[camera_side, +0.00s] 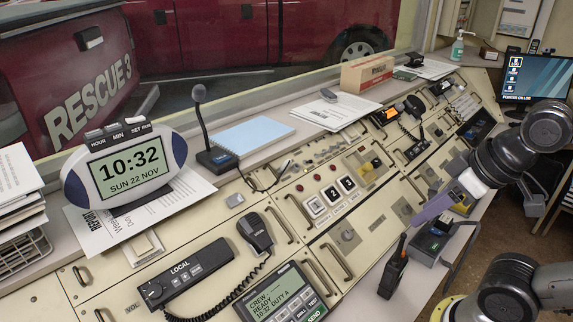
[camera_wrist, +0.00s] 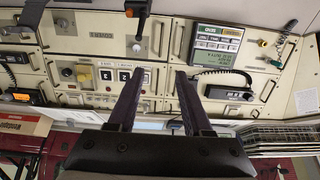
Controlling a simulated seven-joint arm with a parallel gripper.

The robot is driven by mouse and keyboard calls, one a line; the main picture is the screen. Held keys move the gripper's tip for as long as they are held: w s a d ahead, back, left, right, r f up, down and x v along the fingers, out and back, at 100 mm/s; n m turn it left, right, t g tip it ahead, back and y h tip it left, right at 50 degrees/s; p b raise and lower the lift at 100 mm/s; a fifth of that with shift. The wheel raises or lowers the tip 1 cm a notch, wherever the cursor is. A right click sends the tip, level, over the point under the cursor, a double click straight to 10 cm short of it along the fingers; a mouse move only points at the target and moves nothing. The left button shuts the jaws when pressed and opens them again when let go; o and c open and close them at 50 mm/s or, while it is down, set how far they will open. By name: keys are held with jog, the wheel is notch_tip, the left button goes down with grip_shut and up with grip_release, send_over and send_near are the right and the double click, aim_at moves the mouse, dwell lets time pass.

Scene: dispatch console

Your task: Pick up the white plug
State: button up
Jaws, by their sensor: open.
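My gripper (camera_wrist: 157,76) is open and empty, its two dark purple fingers well apart above the console. In the side view my gripper (camera_side: 418,218) hangs over the right part of the console, above the front edge. A small pale round piece (camera_wrist: 137,47) shows on a panel beyond the left fingertip in the wrist view. It seems to match a greyish-white knob-like piece (camera_side: 347,235) on the panel in the side view, left of my gripper. It is too small to tell whether this is the white plug. No plug is between the fingers.
A handheld radio (camera_side: 394,270) stands upright near my gripper. A dark charger-like box (camera_side: 432,243) sits beside it. A corded microphone (camera_side: 255,232) and a terminal (camera_side: 283,300) are further left. A cardboard box (camera_side: 366,74) and gooseneck microphone (camera_side: 216,155) stand on the back ledge.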

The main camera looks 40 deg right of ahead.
jog(key=shift+c, duration=0.2)
dwell(0.3)
jog(key=shift+c, duration=0.8)
